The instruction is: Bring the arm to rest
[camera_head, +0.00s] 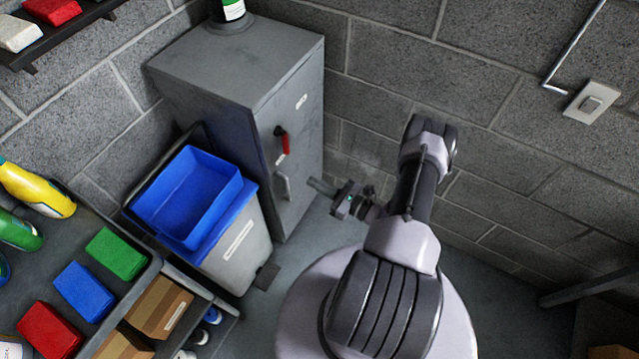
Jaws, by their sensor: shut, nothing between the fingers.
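My arm rises from my round base and bends over at the top. My gripper (318,185) is at the left of the arm, pointing left toward the front of the grey metal cabinet (292,130). It is small in the view, shut and empty. I cannot tell whether its tip touches the cabinet or is apart from it. The cabinet door has a red handle (282,141) and a grey lever (283,185) close to the gripper.
A grey bin (240,250) with a blue tray (190,200) stands left of the cabinet. A shelf cart (150,275) holds red, blue and green pads, bottles and boxes. Block walls (500,100) stand behind; a dark bench edge (590,285) is at right. Some floor (265,315) is free.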

